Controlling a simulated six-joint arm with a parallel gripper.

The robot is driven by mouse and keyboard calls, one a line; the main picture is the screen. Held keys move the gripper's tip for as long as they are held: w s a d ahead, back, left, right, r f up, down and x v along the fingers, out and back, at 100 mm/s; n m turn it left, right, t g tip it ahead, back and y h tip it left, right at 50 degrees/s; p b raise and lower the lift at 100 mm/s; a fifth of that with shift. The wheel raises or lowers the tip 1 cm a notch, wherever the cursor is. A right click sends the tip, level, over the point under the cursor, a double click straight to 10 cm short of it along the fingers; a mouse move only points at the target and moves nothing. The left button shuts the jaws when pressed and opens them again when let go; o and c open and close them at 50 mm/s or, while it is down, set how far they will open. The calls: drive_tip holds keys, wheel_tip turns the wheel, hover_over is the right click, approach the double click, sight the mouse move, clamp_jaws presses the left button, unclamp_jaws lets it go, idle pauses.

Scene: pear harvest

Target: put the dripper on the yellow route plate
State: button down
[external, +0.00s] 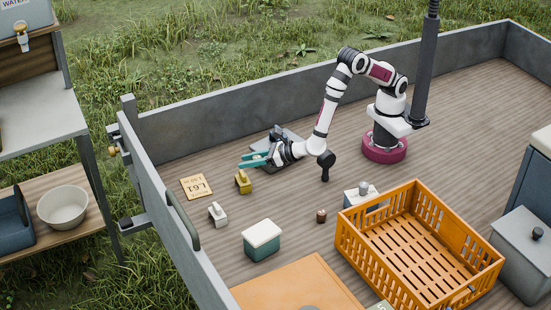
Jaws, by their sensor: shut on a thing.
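My gripper (252,161) has teal fingers and is low over the left-middle part of the wooden deck. It is shut on a small pale thing (258,156), which I take to be the dripper; its shape is mostly hidden by the fingers. The route plate (196,187) is a flat tan-yellow square with dark marks like "L61". It lies on the deck to the left of and nearer the camera than my gripper, apart from it. Nothing is seen lying on the plate.
A small yellow object (243,183) stands between gripper and plate. Near it are a whitish object (217,214), a green box with a white lid (261,241) and a small brown pot (321,216). A grey slab (291,138) lies behind my gripper. An orange crate (403,273) stands right.

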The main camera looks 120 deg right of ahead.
drive_tip(key=w+d, duration=0.8)
drive_tip(key=w, duration=0.1)
hover_over(193, 177)
drive_tip(key=shift+m+g+h, duration=0.3)
drive_tip(key=shift+m+h, duration=0.1)
wheel_tip(193, 177, down, 10)
drive_tip(key=shift+d, duration=0.1)
drive_tip(key=shift+f, duration=0.1)
drive_tip(key=c, duration=0.5)
unclamp_jaws()
